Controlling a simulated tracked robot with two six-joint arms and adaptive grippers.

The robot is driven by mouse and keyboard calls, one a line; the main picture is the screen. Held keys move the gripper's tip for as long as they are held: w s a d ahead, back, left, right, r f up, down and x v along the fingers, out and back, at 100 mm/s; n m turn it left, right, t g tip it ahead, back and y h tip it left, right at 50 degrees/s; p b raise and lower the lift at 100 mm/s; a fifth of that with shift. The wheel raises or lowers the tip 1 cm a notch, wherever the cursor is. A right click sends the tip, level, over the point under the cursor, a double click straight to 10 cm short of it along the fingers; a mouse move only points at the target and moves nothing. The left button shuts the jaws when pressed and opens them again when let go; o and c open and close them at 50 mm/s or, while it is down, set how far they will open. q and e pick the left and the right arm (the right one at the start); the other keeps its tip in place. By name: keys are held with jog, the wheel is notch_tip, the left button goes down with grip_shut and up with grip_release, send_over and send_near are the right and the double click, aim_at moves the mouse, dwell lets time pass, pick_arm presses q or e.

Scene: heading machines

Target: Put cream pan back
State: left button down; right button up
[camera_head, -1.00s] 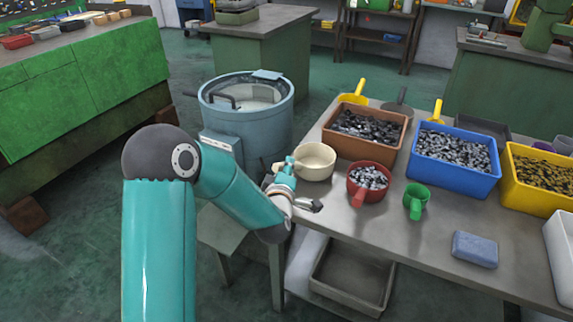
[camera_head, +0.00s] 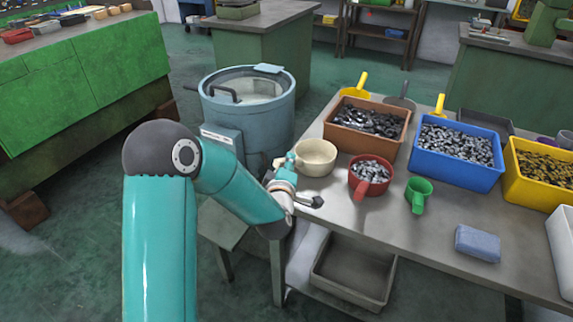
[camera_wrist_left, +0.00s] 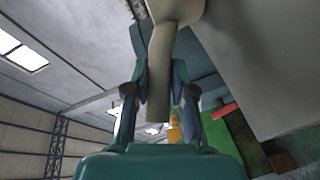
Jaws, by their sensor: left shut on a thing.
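The cream pan (camera_head: 316,158) is at the left edge of the grey table (camera_head: 330,225), left of the red pan (camera_head: 370,174). It looks upright and empty; I cannot tell whether its base touches the table. My left gripper (camera_head: 288,163) is at the pan's left side. In the left wrist view, the gripper's fingers (camera_wrist_left: 161,75) are shut on the cream pan's handle (camera_wrist_left: 159,90), with part of the pan's body (camera_wrist_left: 182,10) at the top. My right gripper is not in view.
The red pan holds grey metal parts, and a green pan (camera_head: 418,195) stands to its right. Brown (camera_head: 372,143), blue (camera_head: 455,178) and yellow bins (camera_head: 530,195) of parts line the back. A blue-grey drum (camera_head: 247,125) stands left of the table. The front tabletop is mostly clear.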

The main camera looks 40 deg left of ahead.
pick_arm(q)
jog(key=shift+f, duration=0.15)
jog(key=c, duration=0.9)
grip_release()
